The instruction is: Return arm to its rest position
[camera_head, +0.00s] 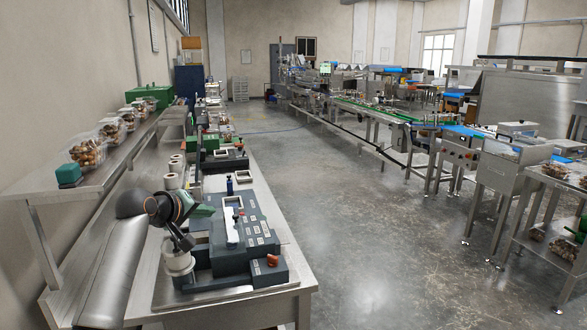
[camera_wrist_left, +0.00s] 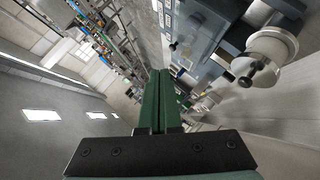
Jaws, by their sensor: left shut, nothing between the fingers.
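My left arm comes in from the lower left in the head view. My right gripper is in neither view.
Small white rolls (camera_head: 172,181) stand on the table behind the arm. The floor (camera_head: 360,240) to the right is clear up to a conveyor line (camera_head: 375,112).

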